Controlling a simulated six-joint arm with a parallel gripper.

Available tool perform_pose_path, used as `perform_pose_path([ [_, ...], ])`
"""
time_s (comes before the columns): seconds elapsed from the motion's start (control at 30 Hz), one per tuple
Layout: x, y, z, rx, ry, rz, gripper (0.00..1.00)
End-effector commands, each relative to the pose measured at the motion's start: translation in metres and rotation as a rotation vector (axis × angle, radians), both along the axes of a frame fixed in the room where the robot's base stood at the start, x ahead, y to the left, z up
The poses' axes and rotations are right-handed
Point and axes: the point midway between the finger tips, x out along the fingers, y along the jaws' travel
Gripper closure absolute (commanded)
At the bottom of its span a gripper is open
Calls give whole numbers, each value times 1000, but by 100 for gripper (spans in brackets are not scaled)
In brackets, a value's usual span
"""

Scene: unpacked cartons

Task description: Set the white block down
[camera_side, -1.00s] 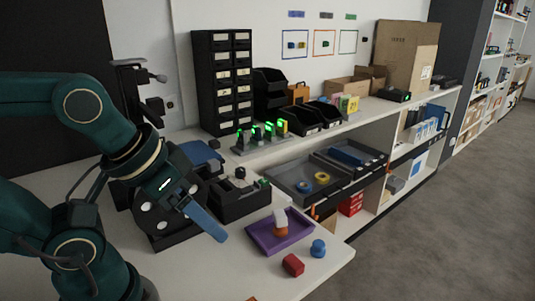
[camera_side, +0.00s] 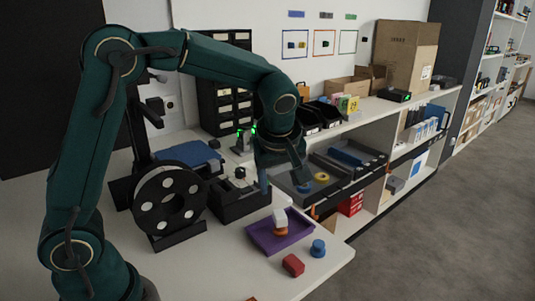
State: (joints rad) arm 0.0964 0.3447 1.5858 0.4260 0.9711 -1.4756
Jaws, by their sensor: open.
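The white block (camera_side: 280,217) stands over the purple tray (camera_side: 262,240) near the front edge of the bench. An orange piece (camera_side: 281,231) sits at its foot, inside the tray. My gripper (camera_side: 280,182) is just above the white block, pointing down, with its jaws open. A blue finger shows on its left side.
A red block (camera_side: 293,265) and a blue round piece (camera_side: 318,248) lie in front of the tray. A black spool (camera_side: 168,201) and a black box (camera_side: 238,201) stand to the left. A dark tray with yellow and blue rings (camera_side: 302,187) is behind right.

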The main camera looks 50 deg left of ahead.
Motion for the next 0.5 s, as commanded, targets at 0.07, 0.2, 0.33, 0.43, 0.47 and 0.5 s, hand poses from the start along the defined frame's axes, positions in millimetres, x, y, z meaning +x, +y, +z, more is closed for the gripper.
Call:
perform_pose_path([
  [0.07,5,-2,-18,13,42,-11,32],
  [0.2,4,-4,-39,21,96,-22,32],
  [0.33,3,-3,-51,23,116,-24,32],
  [0.43,5,1,-62,24,117,-25,32],
  [0.47,6,2,-66,24,117,-26,32],
  [0.5,7,4,-71,23,119,-25,32],
])
